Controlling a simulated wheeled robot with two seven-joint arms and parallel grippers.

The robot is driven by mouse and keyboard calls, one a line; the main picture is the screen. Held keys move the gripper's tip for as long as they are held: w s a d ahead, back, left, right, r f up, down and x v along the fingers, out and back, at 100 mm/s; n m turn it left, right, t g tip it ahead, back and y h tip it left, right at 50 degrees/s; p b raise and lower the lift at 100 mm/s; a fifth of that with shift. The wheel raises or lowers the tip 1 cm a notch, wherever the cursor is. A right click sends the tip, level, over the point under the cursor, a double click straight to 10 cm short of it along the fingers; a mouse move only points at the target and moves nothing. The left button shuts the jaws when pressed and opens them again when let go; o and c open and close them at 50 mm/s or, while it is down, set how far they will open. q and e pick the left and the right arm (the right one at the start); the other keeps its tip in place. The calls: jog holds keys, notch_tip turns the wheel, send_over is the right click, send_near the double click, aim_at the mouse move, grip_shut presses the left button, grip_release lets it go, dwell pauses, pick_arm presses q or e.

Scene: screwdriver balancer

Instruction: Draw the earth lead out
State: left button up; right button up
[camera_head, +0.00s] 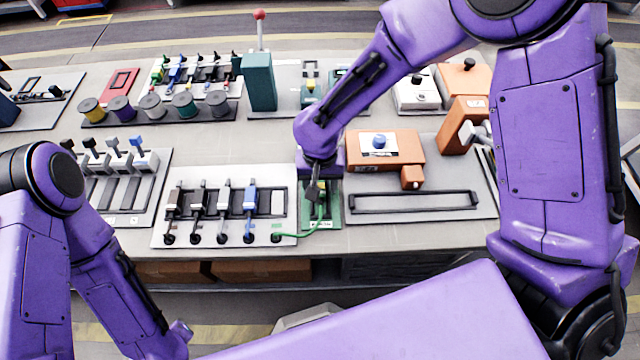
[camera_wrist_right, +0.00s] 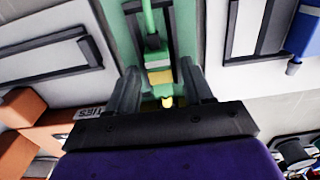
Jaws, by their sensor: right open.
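The earth lead is a green cable (camera_head: 306,233) running from a round black end at the right of the white panel (camera_head: 160,236) to a green plate (camera_head: 333,212) beside it. In the right wrist view, its green plug (camera_wrist_right: 159,55) with a yellow band lies along the green plate (camera_wrist_right: 128,38). My right gripper (camera_head: 314,192) is over the green plate in the head view. In the right wrist view my right gripper (camera_wrist_right: 163,88) is open, its fingers on either side of a yellow tip below the plug. Contact cannot be told.
Black, white and blue plugs (camera_head: 250,200) with leads stand on the white panel. An orange box (camera_head: 400,148) stands right of the gripper, behind a black-framed grey plate (camera_head: 412,213). A row of cable spools (camera_head: 152,106) and a tall green block (camera_head: 259,82) stand behind.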

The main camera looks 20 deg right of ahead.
grip_shut()
jog(key=shift+s, duration=0.2)
jog(key=shift+s+a+p, duration=0.2)
jog(key=shift+s, duration=0.3)
jog(key=shift+s+a+p, duration=0.15)
jog(key=shift+s+p, duration=0.05)
jog(key=shift+s, duration=0.3)
grip_release()
